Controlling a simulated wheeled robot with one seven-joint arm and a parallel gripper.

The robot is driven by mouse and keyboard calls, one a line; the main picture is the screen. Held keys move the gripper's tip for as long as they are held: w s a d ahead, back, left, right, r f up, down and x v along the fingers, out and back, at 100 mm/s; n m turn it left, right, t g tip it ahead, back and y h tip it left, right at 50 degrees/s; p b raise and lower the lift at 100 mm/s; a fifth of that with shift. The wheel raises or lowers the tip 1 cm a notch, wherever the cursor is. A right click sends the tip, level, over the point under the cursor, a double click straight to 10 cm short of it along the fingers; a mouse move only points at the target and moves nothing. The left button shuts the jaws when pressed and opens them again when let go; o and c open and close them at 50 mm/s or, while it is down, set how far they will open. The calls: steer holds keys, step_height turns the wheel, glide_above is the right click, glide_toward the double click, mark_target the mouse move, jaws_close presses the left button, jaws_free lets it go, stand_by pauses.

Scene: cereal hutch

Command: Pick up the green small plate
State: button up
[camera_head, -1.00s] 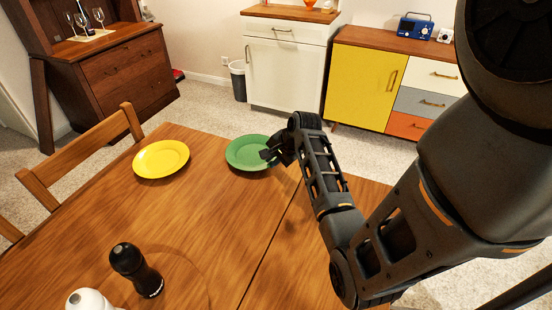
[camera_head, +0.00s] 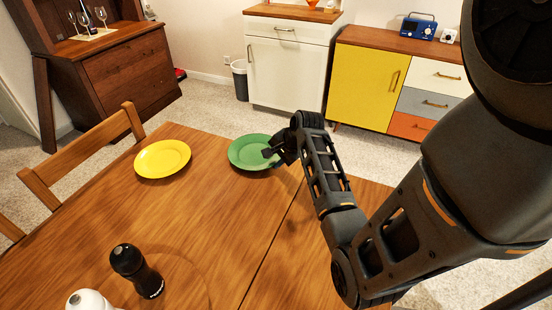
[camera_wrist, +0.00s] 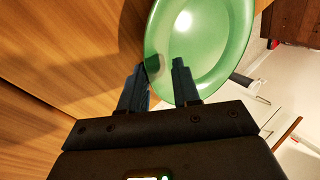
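The green small plate (camera_head: 250,152) lies flat near the far edge of the wooden table, to the right of the yellow plate. My gripper (camera_head: 272,153) is at the plate's right side in the head view. In the wrist view my gripper (camera_wrist: 162,72) has its two fingers apart with a gap between them. The green plate (camera_wrist: 205,35) fills the upper middle there, and its near rim shows at the gap between the fingertips. One finger overlaps the plate and the other is over bare wood. I cannot tell whether either finger touches the rim.
The yellow plate (camera_head: 162,159) lies to the left on the table (camera_head: 200,215). A black pepper mill (camera_head: 136,270) and a white mill (camera_head: 88,300) stand near the front. A wooden chair (camera_head: 85,155) is at the left edge. The table between mills and plates is clear.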

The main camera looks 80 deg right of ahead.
steer(key=v, duration=0.7)
steer(key=shift+r, duration=0.35)
steer(key=shift+s+a, duration=0.15)
steer(key=shift+a, duration=0.05)
steer(key=shift+c, duration=0.4)
